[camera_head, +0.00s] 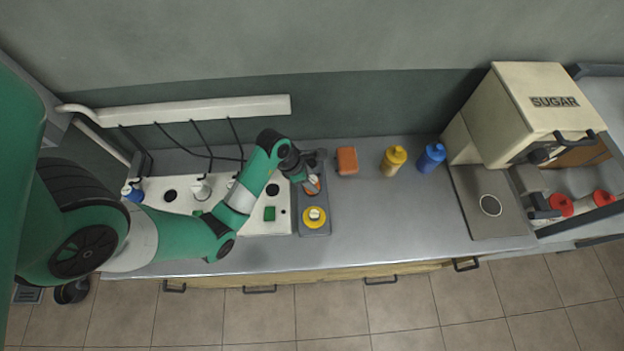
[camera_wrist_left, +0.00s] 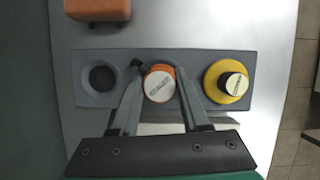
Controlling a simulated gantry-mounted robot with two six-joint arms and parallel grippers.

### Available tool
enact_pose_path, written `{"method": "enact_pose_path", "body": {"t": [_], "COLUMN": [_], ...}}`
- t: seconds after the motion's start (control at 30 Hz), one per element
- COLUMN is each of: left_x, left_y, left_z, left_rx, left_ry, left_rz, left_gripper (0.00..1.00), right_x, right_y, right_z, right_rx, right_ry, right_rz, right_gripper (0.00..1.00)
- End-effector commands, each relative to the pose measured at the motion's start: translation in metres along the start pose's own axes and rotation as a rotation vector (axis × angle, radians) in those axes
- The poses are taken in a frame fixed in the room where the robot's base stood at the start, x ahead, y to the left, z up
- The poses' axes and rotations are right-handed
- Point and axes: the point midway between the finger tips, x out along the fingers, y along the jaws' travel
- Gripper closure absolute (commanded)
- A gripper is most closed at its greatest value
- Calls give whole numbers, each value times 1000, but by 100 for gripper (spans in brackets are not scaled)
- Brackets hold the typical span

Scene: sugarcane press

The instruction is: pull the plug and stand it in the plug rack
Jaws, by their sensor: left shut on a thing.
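My left gripper (camera_head: 311,182) is shut on an orange plug (camera_head: 314,187) with a pale top, over the middle of the dark grey plug rack (camera_head: 304,231). In the left wrist view the two fingers (camera_wrist_left: 159,72) sit on either side of the orange plug (camera_wrist_left: 158,86), which looks upright. Whether it is seated in the rack or just above it, I cannot tell. A yellow plug (camera_wrist_left: 227,82) stands at one end of the rack (camera_wrist_left: 122,58), and an empty round hole (camera_wrist_left: 101,79) shows at the other end. My right gripper is not in view.
A white panel (camera_head: 256,226) with sockets and cables lies left of the rack, partly behind my left arm. An orange block (camera_head: 347,161), a yellow bottle (camera_head: 394,160) and a blue bottle (camera_head: 431,157) stand to the right. The counter (camera_head: 400,215) in front of them is clear.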

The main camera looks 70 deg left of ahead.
Motion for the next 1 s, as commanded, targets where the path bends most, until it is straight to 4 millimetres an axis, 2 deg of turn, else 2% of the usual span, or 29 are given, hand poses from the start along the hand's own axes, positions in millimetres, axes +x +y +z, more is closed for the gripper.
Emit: {"method": "enact_pose_path", "body": {"t": [0.4, 0.43, 0.5, 0.77, 1.0], "left_x": [9, 8, 8, 7, -11], "left_y": [0, 0, 0, 0, 0], "left_z": [-4, -3, -3, -3, -1], "left_rx": [0, 0, 0, 0, -2], "left_ry": [0, 0, 0, 1, 0], "left_rz": [0, 0, 0, 0, 0], "left_gripper": [100, 51, 42, 42, 42], "right_x": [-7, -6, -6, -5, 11], "right_y": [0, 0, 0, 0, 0], "right_z": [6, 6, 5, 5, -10], "right_rx": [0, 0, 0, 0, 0], "right_ry": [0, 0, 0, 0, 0], "right_rz": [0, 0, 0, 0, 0], "right_gripper": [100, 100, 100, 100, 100]}}
